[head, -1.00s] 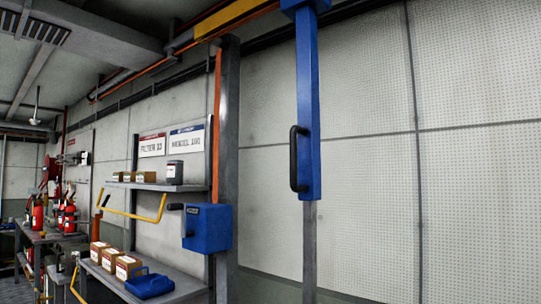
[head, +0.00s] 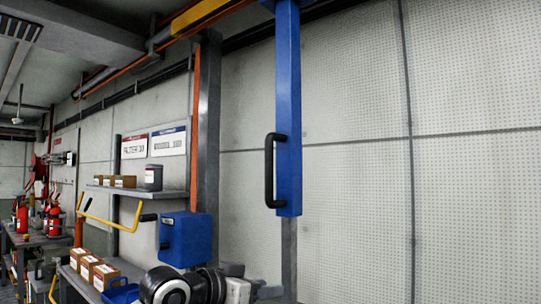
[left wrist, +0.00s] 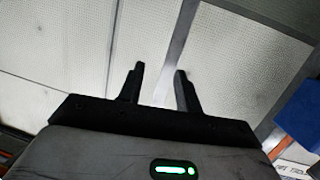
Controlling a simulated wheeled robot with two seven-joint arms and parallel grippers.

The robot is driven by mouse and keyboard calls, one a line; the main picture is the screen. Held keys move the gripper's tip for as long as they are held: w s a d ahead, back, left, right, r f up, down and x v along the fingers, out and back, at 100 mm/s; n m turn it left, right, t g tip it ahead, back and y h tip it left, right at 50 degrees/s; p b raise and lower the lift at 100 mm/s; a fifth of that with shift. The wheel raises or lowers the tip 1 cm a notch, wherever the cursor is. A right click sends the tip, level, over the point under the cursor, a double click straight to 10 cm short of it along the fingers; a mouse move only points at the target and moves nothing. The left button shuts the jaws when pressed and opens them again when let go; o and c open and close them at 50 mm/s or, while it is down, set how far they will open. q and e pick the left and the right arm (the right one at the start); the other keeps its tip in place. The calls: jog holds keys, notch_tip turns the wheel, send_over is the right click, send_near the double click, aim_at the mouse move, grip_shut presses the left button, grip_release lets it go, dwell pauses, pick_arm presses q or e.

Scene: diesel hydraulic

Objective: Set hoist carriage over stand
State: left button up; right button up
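The hoist carriage appears as a tall blue upright (head: 288,100) with a black vertical handle (head: 269,170), hanging near the yellow overhead rail (head: 197,14) in the head view. A grey post continues below it. My left gripper (head: 268,291) is low in the head view, below the handle and apart from it. In the left wrist view its two black fingers (left wrist: 160,85) are spread with nothing between them, facing the panelled wall. I cannot make out a stand in these frames. My right gripper is not in view.
A blue box with a crank (head: 186,238) is mounted by a grey column (head: 209,130). Shelves to the left hold cartons (head: 103,277) and a dark canister (head: 153,177). Red extinguishers (head: 22,219) stand on a bench at far left. The wall right of the hoist is clear.

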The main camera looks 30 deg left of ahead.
pick_arm(q)
jog(key=s+a+r+t, duration=0.1)
jog(key=s+a+r, duration=0.15)
jog(key=r, duration=0.55)
jog(key=s+a+r, duration=0.1)
jog(key=s+r, duration=0.2)
jog(key=r, duration=0.5)
jog(key=m+t+h+p, duration=0.1)
send_near(266, 164)
jog(key=p+x, duration=0.5)
jog(key=x, duration=0.4)
jog(key=shift+w+d+r, duration=0.1)
jog(key=shift+w+r, duration=0.05)
jog(key=shift+w, duration=0.15)
jog(key=shift+w+d+p, duration=0.2)
jog(key=shift+w+p, duration=0.1)
jog(key=shift+w, duration=0.3)
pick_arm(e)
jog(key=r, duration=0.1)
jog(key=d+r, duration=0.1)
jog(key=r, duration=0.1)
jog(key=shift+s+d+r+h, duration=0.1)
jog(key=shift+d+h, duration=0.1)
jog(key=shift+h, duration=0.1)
pick_arm(q)
grip_shut()
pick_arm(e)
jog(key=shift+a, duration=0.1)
